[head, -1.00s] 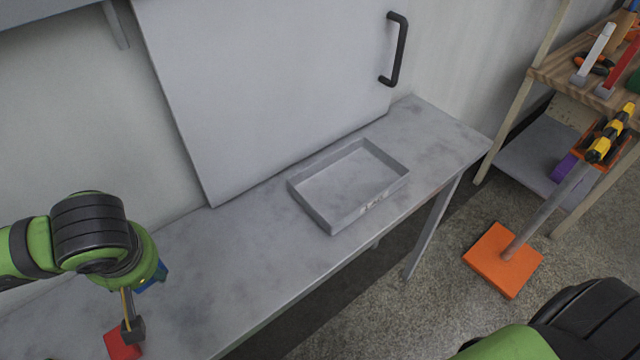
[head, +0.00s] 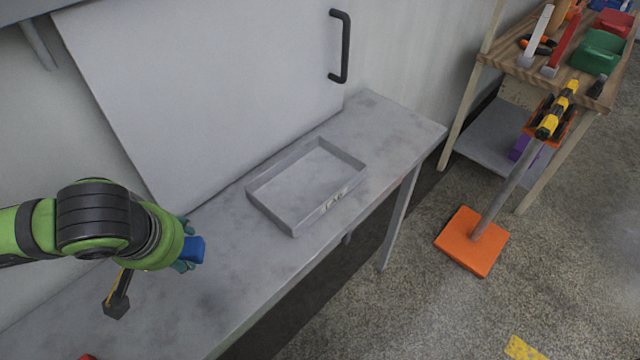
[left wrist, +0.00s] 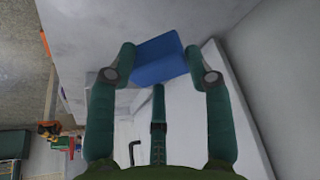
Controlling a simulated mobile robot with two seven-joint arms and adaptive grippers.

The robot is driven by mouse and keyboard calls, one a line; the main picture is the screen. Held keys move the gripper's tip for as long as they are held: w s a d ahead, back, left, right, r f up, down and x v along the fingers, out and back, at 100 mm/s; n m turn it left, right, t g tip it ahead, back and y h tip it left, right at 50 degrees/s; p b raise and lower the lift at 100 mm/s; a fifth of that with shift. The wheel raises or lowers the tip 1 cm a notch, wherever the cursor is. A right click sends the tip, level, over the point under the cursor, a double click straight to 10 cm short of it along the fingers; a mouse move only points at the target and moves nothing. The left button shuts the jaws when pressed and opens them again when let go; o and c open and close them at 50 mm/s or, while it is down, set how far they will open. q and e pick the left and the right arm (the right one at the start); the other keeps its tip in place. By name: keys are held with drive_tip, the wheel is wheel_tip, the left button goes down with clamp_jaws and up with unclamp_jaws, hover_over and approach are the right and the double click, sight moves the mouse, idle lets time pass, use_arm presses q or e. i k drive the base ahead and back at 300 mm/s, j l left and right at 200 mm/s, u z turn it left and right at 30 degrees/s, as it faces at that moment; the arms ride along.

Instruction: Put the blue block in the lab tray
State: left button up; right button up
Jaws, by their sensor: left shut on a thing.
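The blue block (head: 195,249) is held in my left gripper (head: 188,246), above the grey table at the left in the head view. The tray's floor is empty. My right gripper is not in view.
The grey table (head: 240,270) is clear between gripper and tray. A large grey panel (head: 210,80) with a black handle (head: 341,45) stands behind it. A bit of a red object (head: 88,357) shows at the bottom left. A shelf (head: 500,57) with tools and an orange-based stand (head: 472,241) are at right.

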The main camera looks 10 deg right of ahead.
sight(299, 193)
drive_tip(key=j+z, duration=0.1)
drive_tip(key=z, duration=0.3)
drive_tip(key=k+j+z, duration=0.1)
drive_tip(key=z, duration=0.65)
drive_tip(key=k+j+z, duration=0.1)
drive_tip(key=z, duration=0.25)
drive_tip(key=k+j, duration=0.1)
drive_tip(key=k+z, duration=0.05)
drive_tip(key=k, duration=0.05)
